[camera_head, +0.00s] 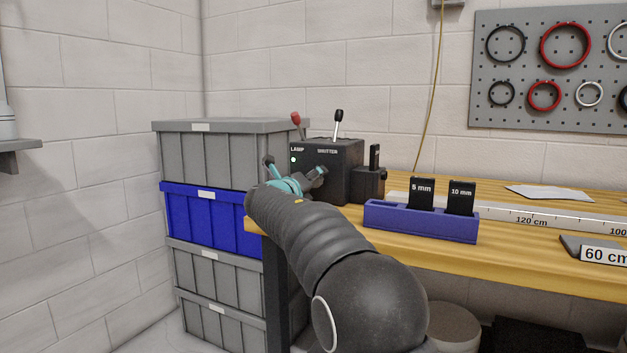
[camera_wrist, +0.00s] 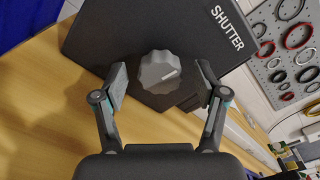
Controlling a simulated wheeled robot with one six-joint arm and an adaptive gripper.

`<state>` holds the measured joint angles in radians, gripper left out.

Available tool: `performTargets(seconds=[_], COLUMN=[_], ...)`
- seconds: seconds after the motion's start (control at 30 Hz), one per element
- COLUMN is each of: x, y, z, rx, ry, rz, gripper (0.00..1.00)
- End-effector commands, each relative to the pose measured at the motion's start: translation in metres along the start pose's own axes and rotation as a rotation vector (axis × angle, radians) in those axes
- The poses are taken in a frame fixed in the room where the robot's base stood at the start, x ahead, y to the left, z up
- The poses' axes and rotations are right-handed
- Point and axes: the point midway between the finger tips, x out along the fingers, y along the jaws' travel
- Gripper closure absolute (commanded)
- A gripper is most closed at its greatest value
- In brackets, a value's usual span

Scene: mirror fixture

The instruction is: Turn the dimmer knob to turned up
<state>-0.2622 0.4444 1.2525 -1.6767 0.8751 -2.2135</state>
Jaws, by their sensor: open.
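The dimmer knob (camera_wrist: 159,72) is a grey, ridged knob with a pale mark, on the front of the black control box (camera_wrist: 95,35) in the wrist view. My gripper (camera_wrist: 160,82) is open, with one finger on each side of the knob and visible gaps between. In the head view, my gripper (camera_head: 293,180) is in front of the control box (camera_head: 342,165), whose face reads LAMP and SHUTTER. The knob is hard to make out there, behind or between the fingers.
A red-tipped lever (camera_head: 296,118) and a black-tipped lever (camera_head: 338,122) stand on the box. A blue holder (camera_head: 400,221) with 5 mm and 10 mm plates sits to the right on the wooden bench (camera_head: 510,265). Stacked crates (camera_head: 205,215) stand left.

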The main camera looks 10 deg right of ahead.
Motion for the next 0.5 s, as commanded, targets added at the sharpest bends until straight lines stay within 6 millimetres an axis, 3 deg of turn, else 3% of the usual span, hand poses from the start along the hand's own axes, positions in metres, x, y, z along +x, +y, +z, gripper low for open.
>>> performTargets(seconds=[0.43, 0.5], x=[0.0106, 0.0105], y=[0.0001, 0.0001], z=[0.0000, 0.0000], rx=[0.001, 0.001], ry=[0.000, 0.000], rz=[0.000, 0.000], gripper=[0.28, 0.43])
